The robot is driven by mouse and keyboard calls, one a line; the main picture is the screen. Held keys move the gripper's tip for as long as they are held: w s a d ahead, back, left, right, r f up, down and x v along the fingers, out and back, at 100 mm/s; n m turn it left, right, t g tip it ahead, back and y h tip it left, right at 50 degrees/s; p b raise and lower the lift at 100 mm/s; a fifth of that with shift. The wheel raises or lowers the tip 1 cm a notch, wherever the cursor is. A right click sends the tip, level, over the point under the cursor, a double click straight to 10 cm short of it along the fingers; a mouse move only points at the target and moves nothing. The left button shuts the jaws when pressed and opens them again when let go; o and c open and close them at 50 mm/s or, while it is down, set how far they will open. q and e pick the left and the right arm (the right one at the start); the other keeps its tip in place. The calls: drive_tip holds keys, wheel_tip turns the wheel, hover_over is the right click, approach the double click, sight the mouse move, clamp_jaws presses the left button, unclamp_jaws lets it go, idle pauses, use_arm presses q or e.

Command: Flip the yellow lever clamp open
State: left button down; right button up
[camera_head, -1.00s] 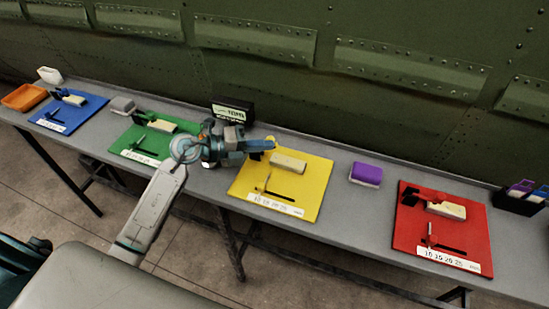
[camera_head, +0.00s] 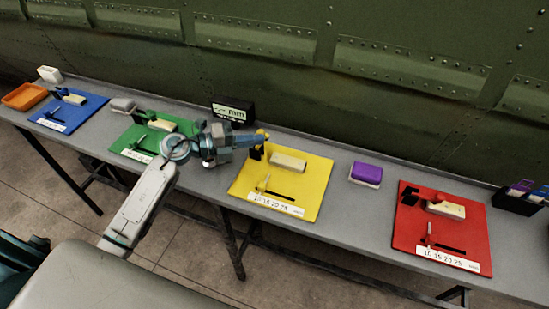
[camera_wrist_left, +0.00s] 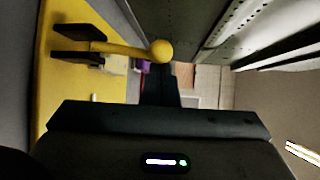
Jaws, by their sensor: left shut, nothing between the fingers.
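The yellow lever clamp (camera_head: 259,148) stands at the back left of the yellow board (camera_head: 308,197). Its yellow lever rises from a black bracket and points up off the board. In the left wrist view the lever (camera_wrist_left: 125,49) ends in a round yellow knob (camera_wrist_left: 161,50), and the black bracket (camera_wrist_left: 78,42) sits against the board. My left gripper (camera_head: 258,140) is shut and empty, with its tips close beside the lever near the knob. I cannot tell whether they touch. The dark fingers (camera_wrist_left: 158,80) also show in the left wrist view. My right gripper is not in view.
A pale block (camera_head: 288,163) lies on the yellow board. A black display box (camera_head: 233,110) stands behind my left gripper. The green board (camera_head: 128,142) is to the left, and a purple-topped block (camera_head: 366,174) and the red board (camera_head: 407,233) are to the right. The green wall rises behind the table.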

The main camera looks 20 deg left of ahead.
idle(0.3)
use_arm(q)
drive_tip(key=s+d+r+b, duration=0.1)
drive_tip(key=s+d+r, duration=0.1)
drive_tip(key=s, duration=0.5)
drive_tip(key=s+d+r+b, duration=0.2)
drive_tip(key=s+d+r, duration=0.1)
drive_tip(key=s, duration=0.4)
drive_tip(key=shift+s+d, duration=0.4)
drive_tip(key=shift+d, duration=0.2)
